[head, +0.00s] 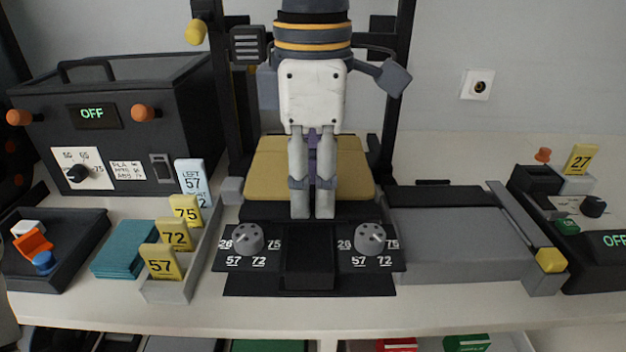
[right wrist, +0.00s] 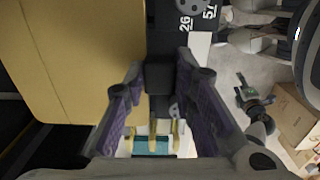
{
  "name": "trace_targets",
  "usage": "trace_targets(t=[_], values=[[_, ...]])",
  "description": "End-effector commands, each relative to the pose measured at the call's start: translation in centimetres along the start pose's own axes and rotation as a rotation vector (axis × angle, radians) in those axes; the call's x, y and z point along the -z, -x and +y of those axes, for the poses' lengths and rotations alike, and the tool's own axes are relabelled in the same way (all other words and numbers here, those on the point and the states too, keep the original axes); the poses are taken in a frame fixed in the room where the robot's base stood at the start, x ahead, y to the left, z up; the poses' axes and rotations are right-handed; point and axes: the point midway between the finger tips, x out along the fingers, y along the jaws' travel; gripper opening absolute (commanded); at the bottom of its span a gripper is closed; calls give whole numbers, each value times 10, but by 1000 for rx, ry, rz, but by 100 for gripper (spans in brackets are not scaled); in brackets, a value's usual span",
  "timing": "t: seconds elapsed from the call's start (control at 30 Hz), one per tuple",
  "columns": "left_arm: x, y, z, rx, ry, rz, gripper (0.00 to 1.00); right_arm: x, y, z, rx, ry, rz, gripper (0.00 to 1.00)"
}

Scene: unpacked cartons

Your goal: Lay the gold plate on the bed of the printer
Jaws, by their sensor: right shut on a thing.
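The gold plate (head: 353,174) is level behind the black front panel, between the printer's dark uprights. In the right wrist view its flat face (right wrist: 85,60) fills the upper left. My right gripper (head: 312,214) points down at the plate's front edge in the middle. It is shut on the plate's dark front tab (right wrist: 160,75), which shows between the purple finger pads. The printer (head: 404,80) stands behind my arm. Its bed is hidden under the plate, and I cannot tell whether plate and bed touch. My left gripper is not in view.
Two grey knobs (head: 248,239) (head: 370,239) flank the gripper on the black panel. A holder (head: 180,288) with yellow number cards, a teal stack (head: 126,255) and a dark box (head: 120,115) stand left. A grey flat unit (head: 455,235) is right. The table's front strip is clear.

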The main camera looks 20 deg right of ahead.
Motion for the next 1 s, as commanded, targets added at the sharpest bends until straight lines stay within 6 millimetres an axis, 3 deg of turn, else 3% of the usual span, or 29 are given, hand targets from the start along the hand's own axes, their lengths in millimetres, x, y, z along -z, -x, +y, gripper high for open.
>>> trace_targets(t=[0.57,1.0], values=[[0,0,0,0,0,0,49,0,0,1,-1,0,1,0],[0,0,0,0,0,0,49,0,-11,1,-1,0,0,0]])
